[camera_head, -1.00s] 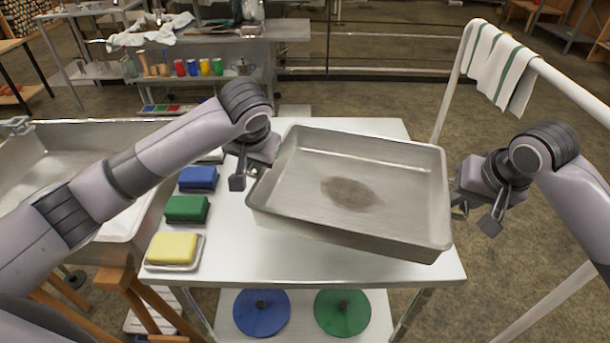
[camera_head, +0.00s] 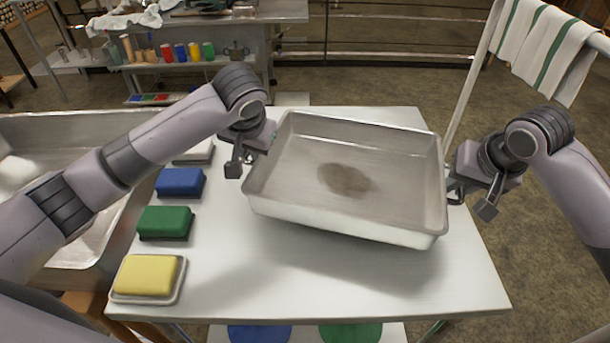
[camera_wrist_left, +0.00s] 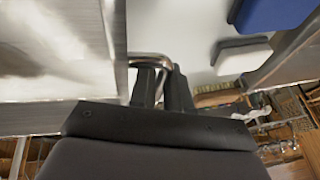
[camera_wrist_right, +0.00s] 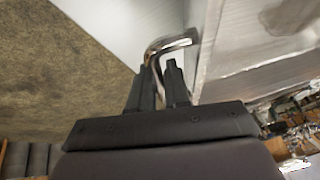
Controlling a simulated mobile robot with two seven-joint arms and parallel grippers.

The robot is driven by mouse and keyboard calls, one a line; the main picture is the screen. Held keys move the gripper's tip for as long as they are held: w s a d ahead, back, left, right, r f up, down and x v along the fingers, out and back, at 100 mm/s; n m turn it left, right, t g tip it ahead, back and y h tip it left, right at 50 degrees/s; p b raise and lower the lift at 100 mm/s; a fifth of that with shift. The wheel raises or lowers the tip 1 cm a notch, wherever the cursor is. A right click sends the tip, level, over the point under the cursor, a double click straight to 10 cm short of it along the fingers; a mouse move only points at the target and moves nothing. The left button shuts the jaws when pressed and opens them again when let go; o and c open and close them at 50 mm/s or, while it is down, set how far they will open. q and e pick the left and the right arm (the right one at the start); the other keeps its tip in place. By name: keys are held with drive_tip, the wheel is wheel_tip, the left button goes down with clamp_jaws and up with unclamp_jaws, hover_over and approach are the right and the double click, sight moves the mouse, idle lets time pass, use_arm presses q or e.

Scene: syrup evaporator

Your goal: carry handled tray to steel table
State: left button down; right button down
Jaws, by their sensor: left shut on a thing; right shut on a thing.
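The handled tray (camera_head: 290,180) is a deep rectangular metal pan with a brown stain on its floor. It is held above the white-topped steel table (camera_head: 330,290), slightly turned, with a shadow on the top below it. My left gripper (camera_head: 248,158) is shut on the handle at the tray's left end; the bent metal handle shows between the fingers in the left wrist view (camera_wrist_left: 158,75). My right gripper (camera_head: 470,190) is shut on the handle at the right end, which also shows in the right wrist view (camera_wrist_right: 165,62).
A yellow sponge (camera_head: 148,275) on a small dish, a green block (camera_head: 165,222), a blue block (camera_head: 180,182) and a white block line the table's left side. A metal basin (camera_head: 70,122) stands at the left. Striped towels (camera_head: 545,45) hang on a rail at the right.

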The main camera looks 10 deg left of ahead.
use_arm(q)
drive_tip(key=shift+r, duration=0.15)
use_arm(e)
drive_tip(key=shift+r, duration=0.1)
